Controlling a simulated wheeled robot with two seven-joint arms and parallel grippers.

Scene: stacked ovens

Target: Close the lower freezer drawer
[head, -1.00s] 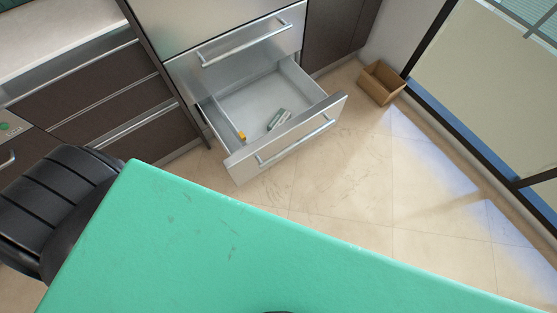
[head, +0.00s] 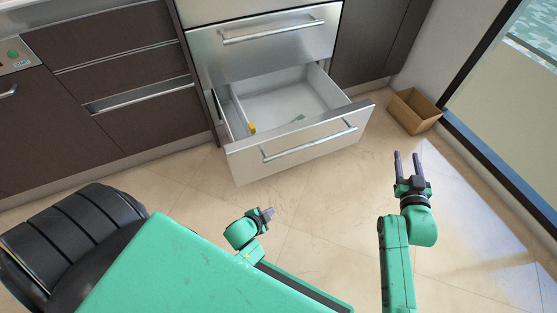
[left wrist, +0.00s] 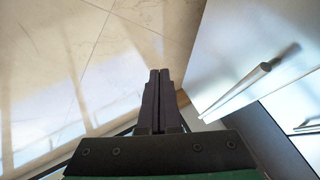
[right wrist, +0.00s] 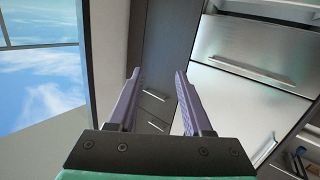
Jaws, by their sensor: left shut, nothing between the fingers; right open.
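The lower freezer drawer (head: 300,140) is pulled out in the head view, with a silver front and a long bar handle (head: 310,142). A small yellow item (head: 252,127) and a grey-green item (head: 298,118) lie inside it. My left gripper (head: 268,213) is shut and empty, in front of the drawer and apart from it. It also shows in the left wrist view (left wrist: 159,75), with a bar handle (left wrist: 235,92) to its right. My right gripper (head: 406,155) is open and empty, to the right of the drawer front. Its spread fingers show in the right wrist view (right wrist: 158,75).
The upper drawer (head: 265,45) above is shut. An open cardboard box (head: 415,110) stands on the floor at the right, near the window wall. Dark cabinets (head: 110,75) line the left. The tiled floor before the drawer is clear.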

